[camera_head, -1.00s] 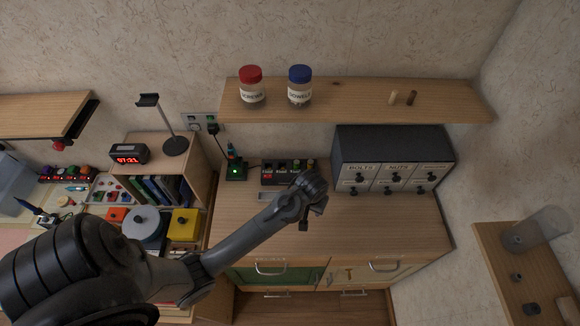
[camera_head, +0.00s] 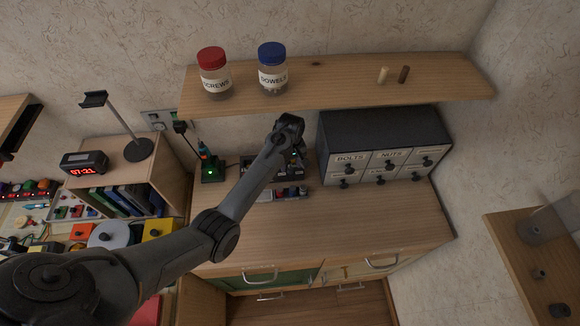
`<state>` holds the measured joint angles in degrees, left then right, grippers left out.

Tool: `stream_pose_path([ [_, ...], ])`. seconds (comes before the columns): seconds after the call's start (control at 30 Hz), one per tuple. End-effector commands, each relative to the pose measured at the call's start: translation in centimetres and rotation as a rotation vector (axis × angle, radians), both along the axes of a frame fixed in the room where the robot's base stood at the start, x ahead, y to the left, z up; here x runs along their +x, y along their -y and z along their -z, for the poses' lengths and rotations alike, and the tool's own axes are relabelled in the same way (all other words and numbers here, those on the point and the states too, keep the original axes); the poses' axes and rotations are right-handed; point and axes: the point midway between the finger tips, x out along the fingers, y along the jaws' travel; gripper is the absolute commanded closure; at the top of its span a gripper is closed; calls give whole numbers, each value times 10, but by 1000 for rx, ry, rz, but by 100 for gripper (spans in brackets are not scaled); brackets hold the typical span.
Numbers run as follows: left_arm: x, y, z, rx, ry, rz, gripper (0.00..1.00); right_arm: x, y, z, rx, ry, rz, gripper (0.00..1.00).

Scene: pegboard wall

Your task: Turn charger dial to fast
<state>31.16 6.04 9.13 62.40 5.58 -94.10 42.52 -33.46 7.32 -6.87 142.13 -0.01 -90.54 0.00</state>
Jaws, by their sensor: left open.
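A black charger-like unit (camera_head: 213,171) with a lit green light stands on the wooden counter, with a cord running up to the wall outlet. A teal and orange item stands up in or behind it. A black box (camera_head: 251,172) with small labels sits to its right and is partly covered by my left arm. I cannot make out a dial or its setting on either. My left gripper (camera_head: 297,160) is open, over the right part of the black box and small in view. I cannot tell if it touches anything. My right gripper is not in view.
A wooden shelf (camera_head: 340,84) above holds a red-lidded jar (camera_head: 214,75), a blue-lidded jar (camera_head: 272,70) and two pegs. A grey drawer cabinet (camera_head: 380,145) stands right of my gripper. Small dark and red items (camera_head: 290,193) lie in front of the box. The front counter is clear.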

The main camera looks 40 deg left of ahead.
Motion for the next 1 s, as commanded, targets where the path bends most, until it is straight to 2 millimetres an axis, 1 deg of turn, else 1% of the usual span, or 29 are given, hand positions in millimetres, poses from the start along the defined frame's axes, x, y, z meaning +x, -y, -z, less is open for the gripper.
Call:
stream_pose_path([
  [0.03, 0, 0, 7, -1, -3, 0, 50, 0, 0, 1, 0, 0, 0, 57],
  [0.2, 0, 0, 20, 0, -1, 0, 50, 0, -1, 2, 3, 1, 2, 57],
  [0.33, 0, 0, 23, 0, 0, 0, 50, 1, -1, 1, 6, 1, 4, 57],
  [0.57, 0, 0, 23, 0, 0, 0, 50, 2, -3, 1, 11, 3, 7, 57],
  [0.8, 0, 0, 23, 0, 0, 1, 86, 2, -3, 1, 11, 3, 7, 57],
  [0.9, 0, 0, 23, 0, 0, 1, 100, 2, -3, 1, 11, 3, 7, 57],
  [1.0, 0, 0, 23, 0, 0, 1, 100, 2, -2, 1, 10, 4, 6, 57],
])
